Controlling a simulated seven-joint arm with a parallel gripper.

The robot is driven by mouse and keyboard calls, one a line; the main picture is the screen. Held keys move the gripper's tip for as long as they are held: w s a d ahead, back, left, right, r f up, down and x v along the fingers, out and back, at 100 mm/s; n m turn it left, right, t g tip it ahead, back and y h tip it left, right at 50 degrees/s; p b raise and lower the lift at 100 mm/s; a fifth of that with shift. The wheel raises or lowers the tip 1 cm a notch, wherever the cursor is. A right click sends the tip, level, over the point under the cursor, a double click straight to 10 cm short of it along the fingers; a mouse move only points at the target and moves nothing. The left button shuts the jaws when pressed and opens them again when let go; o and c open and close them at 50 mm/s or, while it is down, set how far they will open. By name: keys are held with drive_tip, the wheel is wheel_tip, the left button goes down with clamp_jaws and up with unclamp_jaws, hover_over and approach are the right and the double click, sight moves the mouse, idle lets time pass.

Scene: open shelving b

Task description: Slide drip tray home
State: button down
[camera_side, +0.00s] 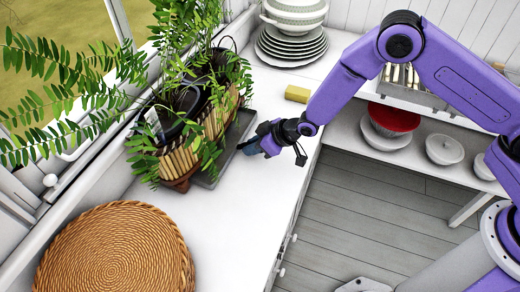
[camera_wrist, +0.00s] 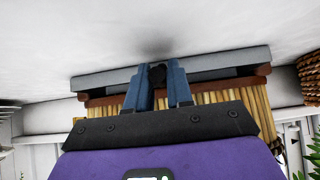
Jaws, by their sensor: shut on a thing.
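The dark grey drip tray (camera_side: 236,136) lies on the white counter along the right side of the slatted planter (camera_side: 174,160). Its long edge sticks out from beside the planter, and the planter hides its far part. In the wrist view the tray's grey rim (camera_wrist: 105,80) runs across in front of the planter's wooden slats (camera_wrist: 225,97). My gripper (camera_side: 250,147) is low at the middle of the tray's outer edge. In the wrist view its blue fingers (camera_wrist: 158,75) are shut around a small dark part at the tray's edge. The exact contact is partly hidden.
A round woven mat (camera_side: 115,255) lies at the front left of the counter. A yellow sponge (camera_side: 297,94) and stacked plates (camera_side: 291,48) stand farther back. Green fronds (camera_side: 75,115) hang over the planter. Bare counter lies between the tray and the right edge.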

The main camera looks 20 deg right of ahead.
sight(224, 144)
drive_tip(key=shift+w+a, duration=2.1)
drive_tip(key=shift+w, duration=0.05)
drive_tip(key=c, duration=1)
unclamp_jaws()
drive_tip(key=v, duration=1.7)
drive_tip(key=shift+r, duration=0.15)
drive_tip(key=shift+s+d, duration=0.1)
drive_tip(key=shift+s, duration=0.05)
